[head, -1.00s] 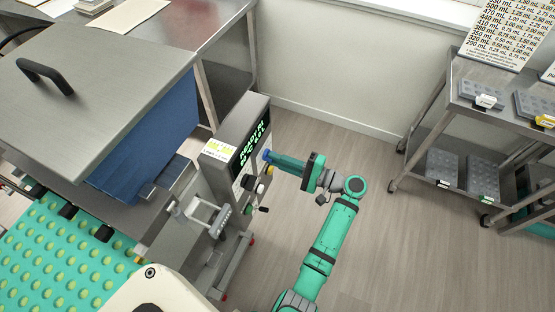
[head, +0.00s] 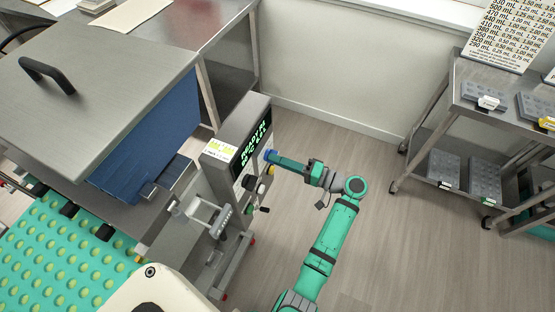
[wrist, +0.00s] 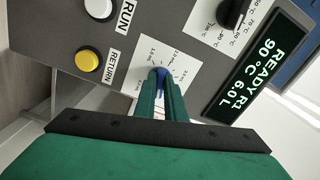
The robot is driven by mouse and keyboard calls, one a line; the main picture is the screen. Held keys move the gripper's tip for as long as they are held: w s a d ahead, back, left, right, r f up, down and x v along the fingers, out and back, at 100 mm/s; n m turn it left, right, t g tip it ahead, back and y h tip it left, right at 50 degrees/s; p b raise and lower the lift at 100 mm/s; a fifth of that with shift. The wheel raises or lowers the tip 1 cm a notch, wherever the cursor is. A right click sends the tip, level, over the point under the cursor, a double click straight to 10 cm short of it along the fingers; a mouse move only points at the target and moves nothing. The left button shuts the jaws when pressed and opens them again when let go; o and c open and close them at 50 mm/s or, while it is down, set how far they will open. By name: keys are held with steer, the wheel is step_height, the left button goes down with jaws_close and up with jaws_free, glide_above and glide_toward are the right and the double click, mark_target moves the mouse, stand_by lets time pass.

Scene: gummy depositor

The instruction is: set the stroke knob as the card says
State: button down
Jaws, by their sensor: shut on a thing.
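The stroke knob is the blue knob (wrist: 161,72) on the grey control panel (wrist: 60,30), in front of a white dial plate with small mL marks in the wrist view. My gripper (wrist: 162,88) is shut on it, one green finger on each side. The dial plate (wrist: 187,66) is partly hidden by the fingers, and I cannot read where the knob points. In the head view my gripper (head: 277,158) reaches the panel side from the right. A card (head: 219,151) with yellow-green marks sits on top of the machine; its text is too small to read.
A black knob (wrist: 232,12) with a temperature dial, a yellow RETURN button (wrist: 88,61) and a white RUN button (wrist: 99,7) are close by. The display (wrist: 258,66) reads READY R1, 90 °C, 6.0 L. A chart (head: 515,32) stands on the trolley at right.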

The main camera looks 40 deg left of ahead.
steer(key=n, duration=0.9)
steer(key=shift+f, duration=0.3)
steer(key=shift+w, duration=0.15)
steer(key=c, duration=1.8)
jaws_free()
steer(key=shift+d+r, duration=0.1)
steer(key=v, duration=1)
steer(key=shift+w+d, duration=0.1)
steer(key=shift+d, duration=0.25)
